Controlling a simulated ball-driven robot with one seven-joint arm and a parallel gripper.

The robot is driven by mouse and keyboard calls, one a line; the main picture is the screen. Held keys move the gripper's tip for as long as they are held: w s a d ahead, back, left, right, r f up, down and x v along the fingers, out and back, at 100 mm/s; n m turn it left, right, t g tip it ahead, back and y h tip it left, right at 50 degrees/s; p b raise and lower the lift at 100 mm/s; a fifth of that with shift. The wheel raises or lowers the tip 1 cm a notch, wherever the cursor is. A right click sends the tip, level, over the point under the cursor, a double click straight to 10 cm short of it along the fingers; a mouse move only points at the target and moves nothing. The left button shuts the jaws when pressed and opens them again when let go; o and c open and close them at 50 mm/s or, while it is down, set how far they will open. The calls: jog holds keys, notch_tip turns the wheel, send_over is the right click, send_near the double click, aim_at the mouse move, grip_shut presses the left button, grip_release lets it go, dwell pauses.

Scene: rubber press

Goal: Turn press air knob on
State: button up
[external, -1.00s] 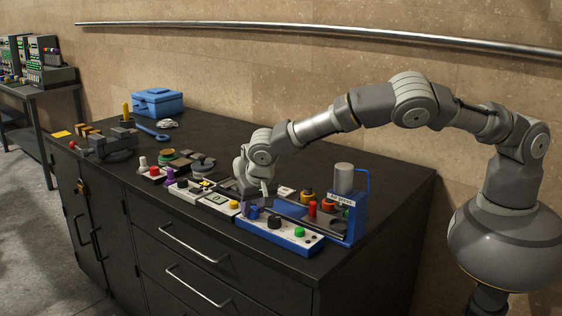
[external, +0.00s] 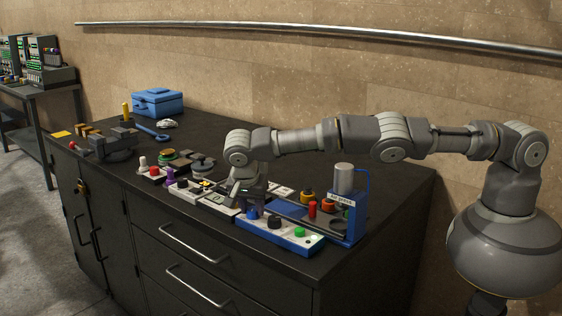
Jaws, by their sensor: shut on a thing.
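The press (external: 346,205) is a blue frame with a grey cylinder on top, near the right end of the cabinet top. In front of it lies its blue and white control panel (external: 285,237), with a blue knob (external: 252,214) at the left end, a black knob (external: 274,221) in the middle and a green button (external: 299,232) to the right. Which knob is the air knob is not readable. My gripper (external: 253,208) points down at the panel's left end and is shut on the blue knob. The fingers partly hide the knob, and its turn angle is too small to tell.
A red cylinder (external: 312,210) and orange-topped black parts (external: 307,196) stand beside the press. A blue toolbox (external: 158,102) stands at the far left. The back of the top is mostly clear.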

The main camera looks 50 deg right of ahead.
dwell(0.4)
jog(key=o, duration=1)
